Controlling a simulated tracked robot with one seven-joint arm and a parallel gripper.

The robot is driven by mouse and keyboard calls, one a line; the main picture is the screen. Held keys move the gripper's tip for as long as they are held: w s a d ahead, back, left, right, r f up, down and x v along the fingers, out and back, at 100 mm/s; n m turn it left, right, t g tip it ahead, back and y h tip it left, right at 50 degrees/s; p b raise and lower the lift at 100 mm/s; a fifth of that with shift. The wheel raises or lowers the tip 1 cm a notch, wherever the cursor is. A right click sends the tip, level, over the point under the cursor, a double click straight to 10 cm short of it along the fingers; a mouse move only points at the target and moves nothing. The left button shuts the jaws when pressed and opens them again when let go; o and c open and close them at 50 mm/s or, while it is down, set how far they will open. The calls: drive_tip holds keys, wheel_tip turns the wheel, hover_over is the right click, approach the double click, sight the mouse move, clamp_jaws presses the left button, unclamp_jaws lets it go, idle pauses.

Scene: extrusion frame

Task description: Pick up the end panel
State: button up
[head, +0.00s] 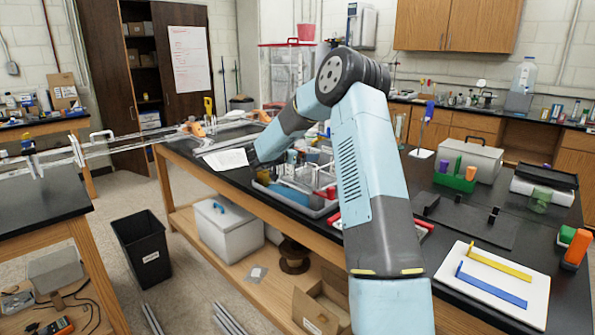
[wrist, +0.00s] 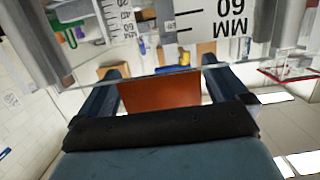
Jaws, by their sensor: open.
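My gripper (wrist: 162,66) shows in the wrist view as two dark fingers set wide apart, with nothing held between them. In the head view my arm reaches over the middle bench, and its dark end (head: 268,148) is by the grey tray; the fingers cannot be made out there. I cannot surely identify the end panel. In the wrist view an orange-brown panel (wrist: 160,93) shows in the gap between the fingers; its distance is unclear. A thin, clear-looking strip (wrist: 150,79) crosses in front of the fingers. Upside-down "60 MM" lettering (wrist: 225,20) is above.
A grey parts tray (head: 318,212) lies on the black bench. Clear-looking rails (head: 105,146) span the gap to the left bench. A white board (head: 520,312) with a yellow and a blue strip lies at right. A black bin (head: 140,240) stands on the floor.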

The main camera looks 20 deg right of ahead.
drive_tip(key=shift+c, duration=0.3)
drive_tip(key=c, duration=1.4)
